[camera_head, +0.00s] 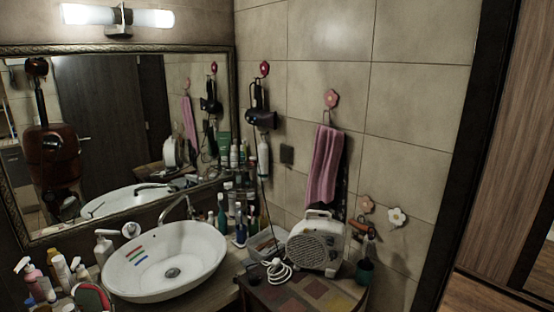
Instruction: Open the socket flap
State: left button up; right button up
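A small dark square on the tiled wall, which looks like the socket with its flap (287,155), sits to the left of the hanging pink towel. The flap appears shut and flat against the wall, but it is too small and dark to tell for sure. Neither of my grippers is in view.
A white fan heater (318,245) and a coiled white cable (278,271) are on the low cabinet (305,294) below the socket. A pink towel (325,165) and a hair dryer (261,118) hang on either side. The basin (165,262) and several bottles stand left.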

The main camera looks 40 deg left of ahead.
aim_at(285, 154)
jog(key=u, duration=1.95)
jog(key=i, duration=0.7)
jog(key=z, duration=0.05)
